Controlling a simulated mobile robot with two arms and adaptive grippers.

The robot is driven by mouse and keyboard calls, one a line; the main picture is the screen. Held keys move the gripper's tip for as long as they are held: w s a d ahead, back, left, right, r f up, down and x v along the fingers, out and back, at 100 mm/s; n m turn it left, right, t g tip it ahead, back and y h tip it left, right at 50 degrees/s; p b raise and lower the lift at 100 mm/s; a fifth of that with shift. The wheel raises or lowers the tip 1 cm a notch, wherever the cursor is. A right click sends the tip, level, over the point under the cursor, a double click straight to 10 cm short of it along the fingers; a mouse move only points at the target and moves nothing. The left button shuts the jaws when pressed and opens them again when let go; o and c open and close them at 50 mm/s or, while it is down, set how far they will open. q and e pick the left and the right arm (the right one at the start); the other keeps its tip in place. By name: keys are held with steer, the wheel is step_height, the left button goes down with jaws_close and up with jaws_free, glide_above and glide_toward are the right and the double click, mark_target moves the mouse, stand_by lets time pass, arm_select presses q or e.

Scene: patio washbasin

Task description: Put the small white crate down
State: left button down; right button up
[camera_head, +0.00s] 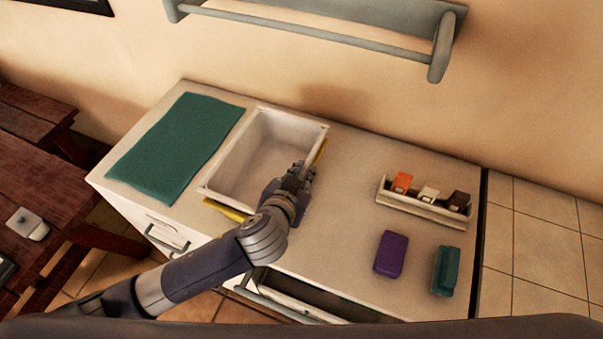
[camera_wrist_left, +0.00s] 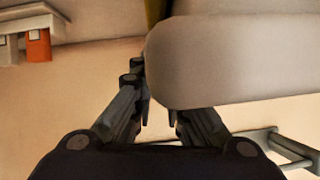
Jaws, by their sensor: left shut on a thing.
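The small white crate (camera_head: 226,186) is an open, empty-looking box with yellow parts at two opposite sides. It is over the middle-left of the pale counter, beside the teal mat. My left gripper (camera_head: 300,174) is shut on its right side, near one yellow part. In the left wrist view the crate (camera_wrist_left: 240,50) is a large pale shape at upper right, close to the left gripper's fingertips (camera_wrist_left: 160,112). The fingers hide part of that side. I cannot tell whether the crate's bottom touches the counter. My right gripper is not in view.
The teal mat (camera_head: 180,145) covers the counter's left end. A small white holder (camera_head: 425,208) with orange, white and brown items stands at right. A purple block (camera_head: 391,253) and a green block (camera_head: 446,271) lie in front of it. The counter (camera_head: 340,220) between is clear.

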arm_select(q)
steer(key=c, duration=1.6)
jaws_free()
steer(key=shift+s, duration=0.1)
steer(key=b+v, duration=0.2)
steer(key=v, duration=1)
